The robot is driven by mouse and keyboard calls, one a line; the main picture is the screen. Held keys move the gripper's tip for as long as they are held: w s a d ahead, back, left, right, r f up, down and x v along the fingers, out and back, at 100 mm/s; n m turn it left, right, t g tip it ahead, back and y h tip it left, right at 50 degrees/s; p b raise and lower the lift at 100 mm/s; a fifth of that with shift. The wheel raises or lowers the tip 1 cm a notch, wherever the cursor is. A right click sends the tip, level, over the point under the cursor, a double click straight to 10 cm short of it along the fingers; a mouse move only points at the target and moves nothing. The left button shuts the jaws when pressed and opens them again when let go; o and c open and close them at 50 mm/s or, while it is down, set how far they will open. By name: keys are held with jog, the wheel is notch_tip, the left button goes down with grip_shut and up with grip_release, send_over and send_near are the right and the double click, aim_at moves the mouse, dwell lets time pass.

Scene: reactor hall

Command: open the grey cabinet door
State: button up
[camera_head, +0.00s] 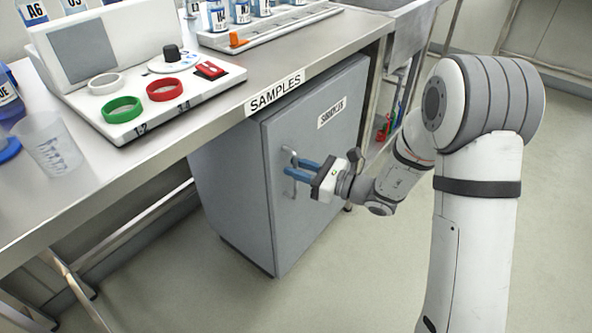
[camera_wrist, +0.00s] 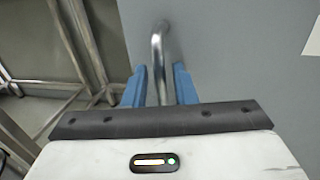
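The grey cabinet (camera_head: 232,195) stands under the steel bench. Its door (camera_head: 318,215) bears a SAMPLES label and looks closed. The door also shows in the wrist view (camera_wrist: 240,55). An upright metal bar handle (camera_wrist: 158,48) is near the door's left edge; it shows in the head view (camera_head: 293,158) too. My gripper (camera_head: 298,169) is at the handle, with its two blue fingers apart. In the wrist view my gripper (camera_wrist: 160,88) has one finger on each side of the bar, with narrow gaps visible. The lower part of the bar is hidden behind the gripper body.
The bench top (camera_head: 150,165) overhangs the cabinet and carries a white device (camera_head: 130,80), a plastic beaker (camera_head: 52,150) and a bottle rack (camera_head: 270,28). Steel bench legs stand left of the cabinet. The floor (camera_head: 390,265) in front of the door is clear apart from my arm.

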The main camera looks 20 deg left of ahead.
jog(key=shift+a, duration=0.45)
jog(key=shift+c, duration=0.5)
grip_shut()
